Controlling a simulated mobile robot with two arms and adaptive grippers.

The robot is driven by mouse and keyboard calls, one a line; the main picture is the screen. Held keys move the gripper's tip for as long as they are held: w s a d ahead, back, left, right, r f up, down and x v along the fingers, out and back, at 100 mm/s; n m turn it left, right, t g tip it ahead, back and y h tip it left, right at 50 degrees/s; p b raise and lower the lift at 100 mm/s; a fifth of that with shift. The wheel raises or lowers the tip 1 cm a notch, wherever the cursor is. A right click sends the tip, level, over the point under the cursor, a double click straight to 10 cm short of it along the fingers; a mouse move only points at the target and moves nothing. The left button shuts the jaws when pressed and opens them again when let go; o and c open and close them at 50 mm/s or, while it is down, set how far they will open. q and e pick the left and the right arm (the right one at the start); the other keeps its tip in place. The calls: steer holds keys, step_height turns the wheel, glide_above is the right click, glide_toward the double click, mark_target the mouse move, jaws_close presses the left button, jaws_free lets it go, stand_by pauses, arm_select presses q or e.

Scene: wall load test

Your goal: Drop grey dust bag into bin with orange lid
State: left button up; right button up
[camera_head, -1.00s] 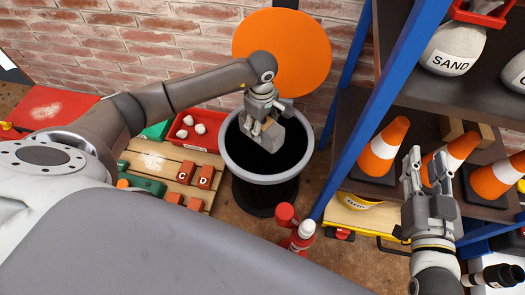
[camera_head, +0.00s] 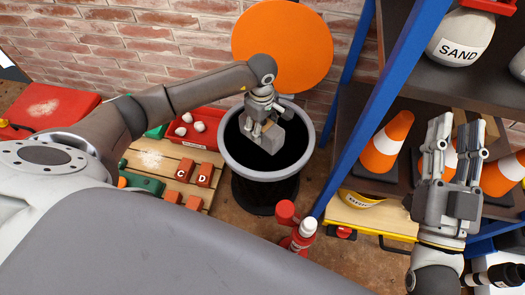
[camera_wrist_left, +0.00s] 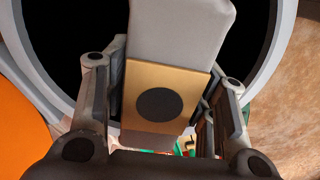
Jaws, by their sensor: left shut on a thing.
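My left gripper (camera_head: 262,122) is over the mouth of the dark bin with a pale grey rim (camera_head: 228,166). It is shut on the grey dust bag (camera_head: 273,138). In the left wrist view the bag (camera_wrist_left: 180,28) shows a tan collar with a dark round spot between the fingers (camera_wrist_left: 163,105), and the bin's black inside lies behind it. The round orange lid (camera_head: 283,45) stands open against the brick wall. My right gripper (camera_head: 455,145) is in front of the shelf at the right, with its fingers up; it seems empty and its fingers look apart.
A blue-framed shelf (camera_head: 372,110) with orange cones (camera_head: 388,140) and a SAND bag (camera_head: 458,38) stands right of the bin. A wooden pallet (camera_head: 155,160) with bricks and a red tray (camera_head: 200,128) lie left. A red and white extinguisher-like object (camera_head: 300,235) stands in front.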

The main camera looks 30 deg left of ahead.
arm_select(q)
steer(key=o, duration=1.5)
steer(key=shift+c, duration=0.2)
step_height(320, 180, up, 12)
steer(key=shift+r, duration=0.1)
